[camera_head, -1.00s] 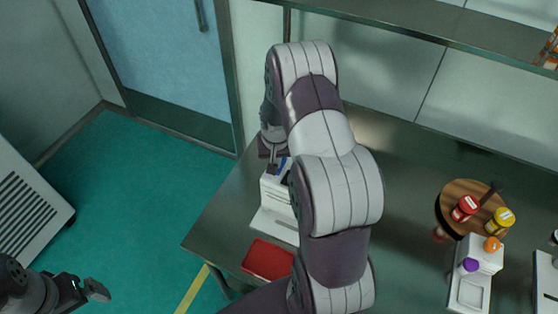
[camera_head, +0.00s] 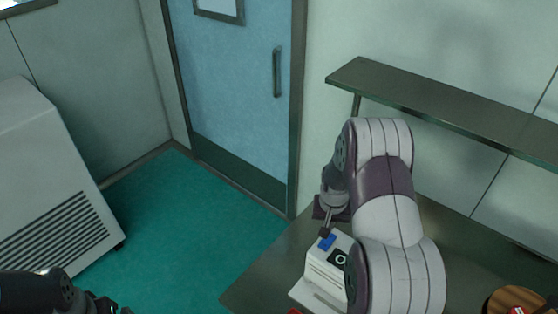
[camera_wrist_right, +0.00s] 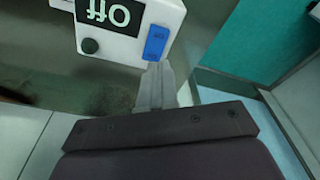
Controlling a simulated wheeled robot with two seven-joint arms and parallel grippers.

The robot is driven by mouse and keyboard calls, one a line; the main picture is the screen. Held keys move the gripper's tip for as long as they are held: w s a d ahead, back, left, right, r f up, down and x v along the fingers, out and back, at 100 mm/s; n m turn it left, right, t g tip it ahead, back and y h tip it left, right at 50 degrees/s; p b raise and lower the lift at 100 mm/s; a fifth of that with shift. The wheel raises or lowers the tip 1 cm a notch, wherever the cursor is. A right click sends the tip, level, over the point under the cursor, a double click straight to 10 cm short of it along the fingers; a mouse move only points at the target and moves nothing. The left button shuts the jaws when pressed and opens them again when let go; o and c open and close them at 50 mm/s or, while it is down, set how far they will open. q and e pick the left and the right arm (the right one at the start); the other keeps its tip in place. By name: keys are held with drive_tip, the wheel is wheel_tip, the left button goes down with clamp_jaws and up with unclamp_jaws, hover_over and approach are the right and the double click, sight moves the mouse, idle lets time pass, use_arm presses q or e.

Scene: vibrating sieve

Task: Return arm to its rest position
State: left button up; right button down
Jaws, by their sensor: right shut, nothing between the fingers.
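My right arm reaches over the bench to a small white machine (camera_head: 318,268) with a blue button (camera_head: 327,242) and a dark display (camera_head: 340,258). My right gripper (camera_head: 325,232) points down at the blue button. In the right wrist view, the right gripper (camera_wrist_right: 160,68) is shut and empty, its tips just at the near end of the blue button (camera_wrist_right: 156,42). Whether they touch is unclear. The display (camera_wrist_right: 102,12) reads "Off", seen upside down. My left gripper (camera_head: 112,308) is at the bottom edge, away from the bench and mostly cut off.
The metal bench (camera_head: 262,285) has a shelf (camera_head: 440,100) above its back. A round wooden board (camera_head: 510,297) shows at the lower right. A large white vented cabinet (camera_head: 45,170) stands at the left. Open green floor (camera_head: 190,225) lies between it and the bench, before a blue door (camera_head: 235,95).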

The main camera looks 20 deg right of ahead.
drive_tip(key=s+a+r+n+b, duration=0.2)
drive_tip(key=s+a+n+b, duration=0.1)
drive_tip(key=s+a, duration=0.3)
drive_tip(key=s+a+r+n+y+b, duration=0.1)
drive_tip(key=s+a+r+n+b, duration=0.1)
drive_tip(key=s+a, duration=0.5)
drive_tip(key=a+n+b, duration=0.1)
drive_tip(key=a+b, duration=0.1)
drive_tip(key=a, duration=0.2)
drive_tip(key=shift+a+r+n, duration=0.25)
drive_tip(key=shift+a+n, duration=0.05)
drive_tip(key=shift+n, duration=0.1)
drive_tip(key=shift+s+a, duration=0.1)
